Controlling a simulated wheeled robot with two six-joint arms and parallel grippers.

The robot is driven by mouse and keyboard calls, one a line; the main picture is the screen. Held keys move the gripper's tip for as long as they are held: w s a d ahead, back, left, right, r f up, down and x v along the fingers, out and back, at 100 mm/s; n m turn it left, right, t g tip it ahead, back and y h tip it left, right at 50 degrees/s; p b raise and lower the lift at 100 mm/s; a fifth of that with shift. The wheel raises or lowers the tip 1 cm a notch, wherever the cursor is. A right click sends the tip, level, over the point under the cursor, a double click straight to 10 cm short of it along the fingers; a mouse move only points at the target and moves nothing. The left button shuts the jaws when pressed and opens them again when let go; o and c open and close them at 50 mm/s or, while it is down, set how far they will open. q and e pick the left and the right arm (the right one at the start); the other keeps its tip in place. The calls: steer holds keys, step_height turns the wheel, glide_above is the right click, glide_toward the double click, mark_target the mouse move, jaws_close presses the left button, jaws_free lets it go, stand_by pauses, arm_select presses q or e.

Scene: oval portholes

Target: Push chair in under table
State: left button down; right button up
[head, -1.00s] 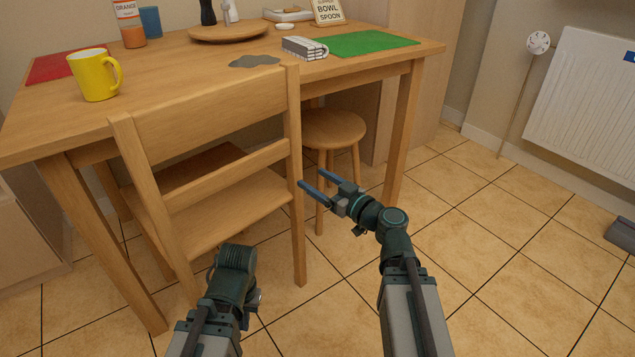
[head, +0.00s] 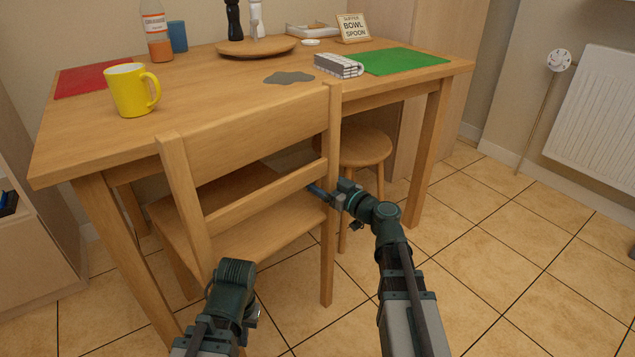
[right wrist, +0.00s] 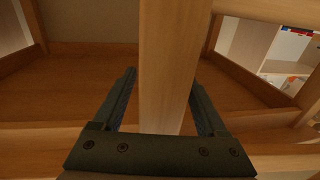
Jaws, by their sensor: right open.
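The wooden chair (head: 255,132) stands at the near side of the wooden table (head: 210,85), its back towards me and its seat (head: 262,228) reaching partly beneath the tabletop. My right gripper (head: 322,191) is open at the chair's right back post (head: 328,255). In the right wrist view the post (right wrist: 166,70) stands between the two fingers of my right gripper (right wrist: 163,100), with a gap at the left finger. My left gripper (head: 236,285) is low in front of the chair's left side. Its fingers are hidden.
A round wooden stool (head: 362,147) stands under the table, right of the chair. A yellow mug (head: 128,92) sits near the table's front edge. A radiator (head: 597,110) is on the wall at right. The tiled floor at right (head: 490,240) is clear.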

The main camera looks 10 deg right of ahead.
jaws_close()
stand_by(0.3)
stand_by(1.1)
